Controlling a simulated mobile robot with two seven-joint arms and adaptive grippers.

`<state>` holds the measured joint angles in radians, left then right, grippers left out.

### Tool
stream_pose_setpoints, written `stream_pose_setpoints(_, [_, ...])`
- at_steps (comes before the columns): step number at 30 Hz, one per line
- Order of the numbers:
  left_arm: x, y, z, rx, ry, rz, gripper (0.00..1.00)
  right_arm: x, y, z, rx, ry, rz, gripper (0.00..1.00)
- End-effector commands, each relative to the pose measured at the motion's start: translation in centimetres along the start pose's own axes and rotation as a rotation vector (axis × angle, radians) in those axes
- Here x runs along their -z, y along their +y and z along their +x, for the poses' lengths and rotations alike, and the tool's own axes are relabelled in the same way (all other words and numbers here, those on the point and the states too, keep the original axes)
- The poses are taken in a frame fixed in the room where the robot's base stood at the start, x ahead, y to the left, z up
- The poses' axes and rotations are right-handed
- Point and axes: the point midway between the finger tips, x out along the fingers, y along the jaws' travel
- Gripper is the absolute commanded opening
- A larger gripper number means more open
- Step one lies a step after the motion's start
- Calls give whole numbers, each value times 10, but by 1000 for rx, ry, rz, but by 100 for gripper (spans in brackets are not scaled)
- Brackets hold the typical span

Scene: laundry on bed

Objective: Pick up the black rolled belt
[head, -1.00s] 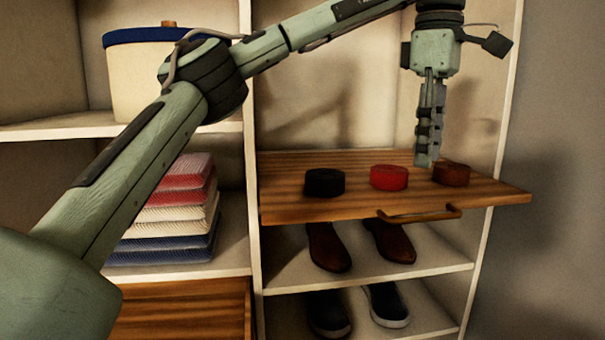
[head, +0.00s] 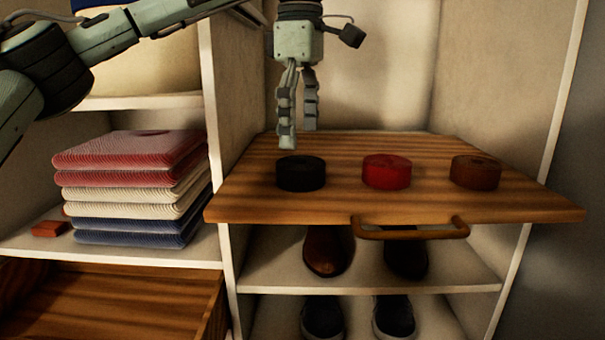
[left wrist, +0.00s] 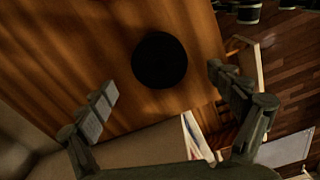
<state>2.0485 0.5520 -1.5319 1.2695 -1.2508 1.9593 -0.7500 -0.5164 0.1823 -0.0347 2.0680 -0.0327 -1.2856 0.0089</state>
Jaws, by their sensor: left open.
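The black rolled belt (head: 301,173) lies on the left part of the wooden pull-out board (head: 430,208). My left gripper (head: 297,140) points down just above and slightly behind it in the head view. Its fingers are apart and hold nothing. In the left wrist view the black rolled belt (left wrist: 159,60) is a dark disc between and beyond the fingers of my left gripper (left wrist: 163,95). The belt is clear of both fingers there. My right gripper is not in view.
A red rolled belt (head: 386,171) and a brown rolled belt (head: 475,172) sit to the right on the same board. Folded clothes (head: 133,185) are stacked on the left shelf. Shoes stand below the board, which has a front handle (head: 410,230). Cabinet walls flank the board.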

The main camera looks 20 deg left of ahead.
Motion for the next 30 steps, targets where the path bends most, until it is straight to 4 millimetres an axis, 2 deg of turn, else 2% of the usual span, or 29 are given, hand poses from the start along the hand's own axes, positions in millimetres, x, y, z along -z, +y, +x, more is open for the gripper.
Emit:
stream_pose_setpoints(3, [1, -1, 22, 4, 1, 0, 92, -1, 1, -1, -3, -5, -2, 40])
stream_pose_setpoints(6, [0, 0, 35, 2, 1, 1, 92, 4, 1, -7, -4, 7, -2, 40])
stream_pose_setpoints(10, [0, 0, 43, 1, -1, 0, 92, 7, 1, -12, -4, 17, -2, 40])
stream_pose_setpoints(16, [0, 0, 43, 1, -1, 0, 92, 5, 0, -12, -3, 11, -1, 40])
stream_pose_setpoints(30, [0, 0, 43, 1, -1, 0, 35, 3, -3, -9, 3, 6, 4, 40])
